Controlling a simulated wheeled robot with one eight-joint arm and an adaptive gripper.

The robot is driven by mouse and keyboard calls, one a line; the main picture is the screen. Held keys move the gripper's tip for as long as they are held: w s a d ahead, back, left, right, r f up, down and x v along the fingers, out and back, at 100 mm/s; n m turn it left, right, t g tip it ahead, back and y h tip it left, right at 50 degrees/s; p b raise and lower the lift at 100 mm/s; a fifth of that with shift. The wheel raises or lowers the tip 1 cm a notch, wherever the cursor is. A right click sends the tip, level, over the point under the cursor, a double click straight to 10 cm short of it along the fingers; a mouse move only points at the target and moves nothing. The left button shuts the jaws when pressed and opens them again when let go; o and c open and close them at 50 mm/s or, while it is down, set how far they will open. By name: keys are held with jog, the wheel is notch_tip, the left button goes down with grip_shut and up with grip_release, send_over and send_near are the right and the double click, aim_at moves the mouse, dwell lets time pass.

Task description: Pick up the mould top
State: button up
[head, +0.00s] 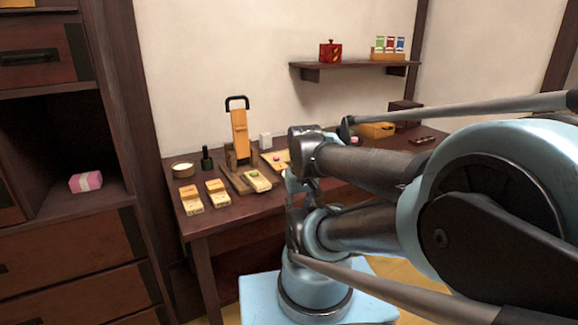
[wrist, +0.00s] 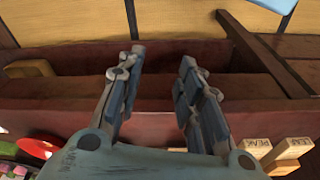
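No piece is plainly marked as the mould top. A tall light-wood piece (head: 240,133) with a black loop handle stands upright in a dark wooden stand on the table. Pale wooden mould-like blocks lie near it: one with a green item (head: 257,180), one at the left (head: 190,199) and one beside that (head: 217,193). My gripper (wrist: 162,58) is open and empty in the wrist view, over dark wooden boards. In the head view my arm hides its fingers and part of the table.
The dark table (head: 245,211) also holds a round bowl (head: 183,170), a dark bottle (head: 206,160) and a yellow box (head: 377,130). A wall shelf (head: 345,67) is above. A cabinet with a pink box (head: 86,182) stands at the left. Lettered wooden blocks (wrist: 288,148) show in the wrist view.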

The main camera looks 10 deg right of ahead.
jog(key=shift+w+d, duration=0.3)
jog(key=shift+w, duration=0.05)
jog(key=o, duration=0.4)
jog(key=shift+s+r, duration=0.15)
jog(key=o, duration=0.5)
jog(key=shift+s+r, duration=0.15)
jog(key=shift+r, duration=0.25)
jog(key=shift+o, duration=0.7)
jog(key=w+r, duration=0.4)
jog(key=shift+r, duration=0.2)
notch_tip(320, 180, up, 11)
jog(key=n+g, duration=0.2)
jog(key=n, duration=0.1)
send_over(279, 165)
notch_tip(279, 165, down, 17)
jog(key=shift+f, duration=0.1)
